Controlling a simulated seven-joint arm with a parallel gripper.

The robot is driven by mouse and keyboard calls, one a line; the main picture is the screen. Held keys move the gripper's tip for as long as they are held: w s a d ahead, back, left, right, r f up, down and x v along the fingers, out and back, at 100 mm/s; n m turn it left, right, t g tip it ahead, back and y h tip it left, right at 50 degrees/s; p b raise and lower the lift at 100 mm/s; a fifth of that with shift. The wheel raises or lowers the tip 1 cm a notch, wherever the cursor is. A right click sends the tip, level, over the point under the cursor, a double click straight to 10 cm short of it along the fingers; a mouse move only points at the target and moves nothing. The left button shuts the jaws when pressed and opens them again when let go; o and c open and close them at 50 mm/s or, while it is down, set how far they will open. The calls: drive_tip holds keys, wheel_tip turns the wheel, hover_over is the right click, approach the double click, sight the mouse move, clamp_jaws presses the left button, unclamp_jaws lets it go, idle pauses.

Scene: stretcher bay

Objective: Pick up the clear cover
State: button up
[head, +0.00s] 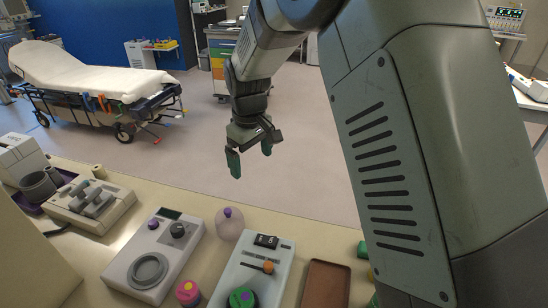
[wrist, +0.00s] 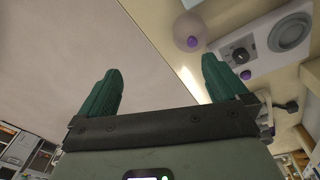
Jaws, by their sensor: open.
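The clear cover (head: 230,224) is a see-through, pinkish dome with a purple knob. It stands on the beige counter (head: 120,242), near its far edge, between two pale devices. In the wrist view the cover (wrist: 188,30) shows at the top, right of centre, beyond the fingertips. My gripper (head: 251,157) has green fingers spread apart with nothing between them. It hangs in the air above and beyond the counter's far edge, apart from the cover. The spread fingers also show in the wrist view (wrist: 161,72).
A grey device with a dial (head: 153,258) stands left of the cover. A pale box with an orange-knobbed lever (head: 252,272) stands right of it. A pink-and-purple round piece (head: 188,293) and a brown tray (head: 326,285) are nearer. A stretcher (head: 85,75) stands behind on open floor.

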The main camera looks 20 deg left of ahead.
sight(228, 216)
drive_tip(key=s+a+f+n, duration=0.1)
drive_tip(key=a+f, duration=0.1)
drive_tip(key=f, duration=0.2)
drive_tip(key=s+a+f+n, duration=0.1)
drive_tip(key=a+f, duration=0.2)
drive_tip(key=f, duration=0.1)
drive_tip(key=a+f+g, duration=0.1)
drive_tip(key=a+f, duration=0.2)
drive_tip(key=f, duration=0.1)
drive_tip(key=shift+s+f+n+h, duration=0.15)
drive_tip(key=shift+s+n+h, duration=0.15)
drive_tip(key=shift+s+n, duration=0.1)
wheel_tip(228, 216, down, 6)
drive_tip(key=shift+s+r, duration=0.1)
drive_tip(key=shift+r, duration=0.05)
drive_tip(key=shift+d+f, duration=0.2)
drive_tip(key=shift+f, duration=1.2)
drive_tip(key=shift+d+f, duration=0.15)
drive_tip(key=shift+f, duration=1.2)
drive_tip(key=c, duration=0.7)
